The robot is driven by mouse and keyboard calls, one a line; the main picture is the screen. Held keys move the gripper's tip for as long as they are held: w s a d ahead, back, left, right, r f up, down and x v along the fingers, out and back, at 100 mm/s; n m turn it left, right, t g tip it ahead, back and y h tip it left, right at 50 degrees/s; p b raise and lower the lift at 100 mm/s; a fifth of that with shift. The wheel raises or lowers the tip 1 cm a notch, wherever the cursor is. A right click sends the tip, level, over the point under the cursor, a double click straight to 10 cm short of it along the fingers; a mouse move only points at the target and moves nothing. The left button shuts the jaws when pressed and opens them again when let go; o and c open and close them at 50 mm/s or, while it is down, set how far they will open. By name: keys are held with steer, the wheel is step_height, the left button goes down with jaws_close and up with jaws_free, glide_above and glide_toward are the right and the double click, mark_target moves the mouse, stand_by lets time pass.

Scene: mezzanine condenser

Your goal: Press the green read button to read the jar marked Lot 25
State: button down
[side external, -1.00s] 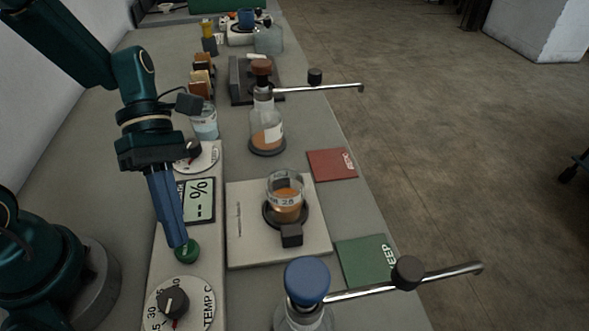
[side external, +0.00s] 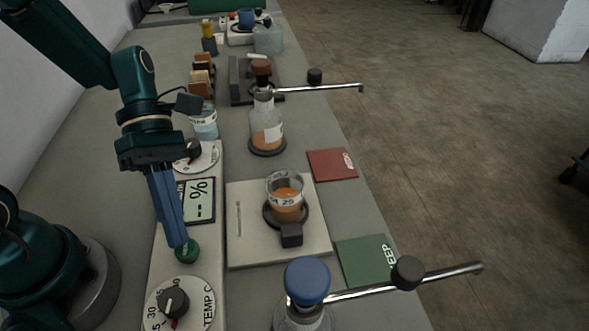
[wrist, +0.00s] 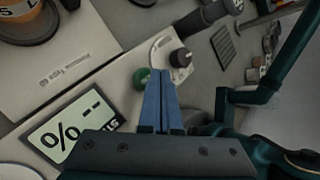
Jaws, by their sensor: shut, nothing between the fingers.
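The green read button (side external: 187,250) sits on the pale panel between the display and the temperature dial. My gripper (side external: 178,243) is shut and empty, pointing down with its blue fingertips at the button's far edge; I cannot tell whether they touch it. The display (side external: 199,201) reads "-- %". A glass jar of orange contents (side external: 286,199), its label partly readable as "25", stands on a dark ring on the white plate (side external: 240,245).
A temperature dial (side external: 173,302) lies in front of the button, and another dial (side external: 198,157) lies behind the display. A blue-capped bottle (side external: 307,282) and a brown-capped flask (side external: 266,125) have metal side arms. Red (side external: 332,164) and green (side external: 365,262) mats lie right of the plate.

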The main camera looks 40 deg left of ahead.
steer(key=shift+f, duration=0.15)
stand_by(0.6)
steer(key=shift+f, duration=0.3)
steer(key=shift+f, duration=0.65)
stand_by(0.8)
steer(key=shift+r, duration=1.1)
steer(key=shift+r, duration=2.5)
